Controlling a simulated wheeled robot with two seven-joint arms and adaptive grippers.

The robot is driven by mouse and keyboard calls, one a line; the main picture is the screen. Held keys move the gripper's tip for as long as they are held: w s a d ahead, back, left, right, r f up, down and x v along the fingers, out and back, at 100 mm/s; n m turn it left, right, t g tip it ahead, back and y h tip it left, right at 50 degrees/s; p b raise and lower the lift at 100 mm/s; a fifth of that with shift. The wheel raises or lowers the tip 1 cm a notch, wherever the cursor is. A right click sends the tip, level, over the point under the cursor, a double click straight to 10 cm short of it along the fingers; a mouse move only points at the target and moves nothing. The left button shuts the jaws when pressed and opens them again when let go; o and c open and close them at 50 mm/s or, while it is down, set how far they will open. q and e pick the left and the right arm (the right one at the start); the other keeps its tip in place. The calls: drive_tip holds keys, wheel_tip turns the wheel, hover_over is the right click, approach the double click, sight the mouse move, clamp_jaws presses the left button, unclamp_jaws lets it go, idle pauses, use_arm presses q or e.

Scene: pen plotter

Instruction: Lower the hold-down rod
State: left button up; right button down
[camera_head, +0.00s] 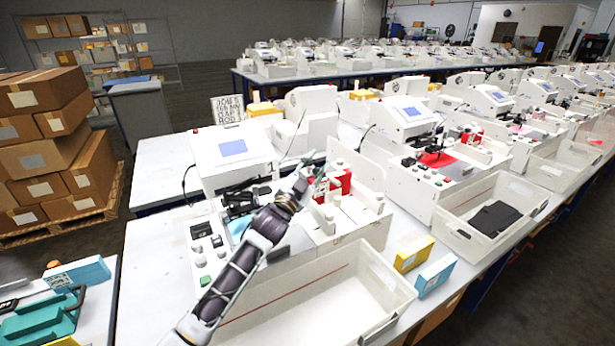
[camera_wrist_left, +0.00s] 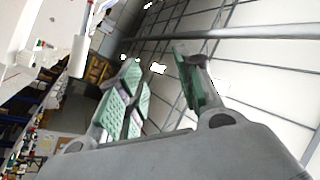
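The nearest white pen plotter (camera_head: 228,152), with a blue screen, stands on the bench. My left arm reaches up from the bottom over its front. My left gripper (camera_head: 311,163) is beside the red and white parts (camera_head: 340,183) on the machine's right side. In the left wrist view the left gripper (camera_wrist_left: 160,90) has its green-padded fingers apart with nothing between them. A white cylindrical part (camera_wrist_left: 79,56) shows left of the fingers there. I cannot clearly pick out the hold-down rod; my arm and gripper cover part of the machine. My right gripper is not in view.
An open white bin (camera_head: 385,290) stands in front of the machine. A yellow box (camera_head: 413,255) and a blue box (camera_head: 436,275) stand to its right. Black controls and a green button (camera_head: 205,281) are left of my arm. Similar machines continue along the bench.

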use_arm(q)
drive_tip(key=shift+v, duration=2.1)
drive_tip(key=shift+s+d, duration=0.1)
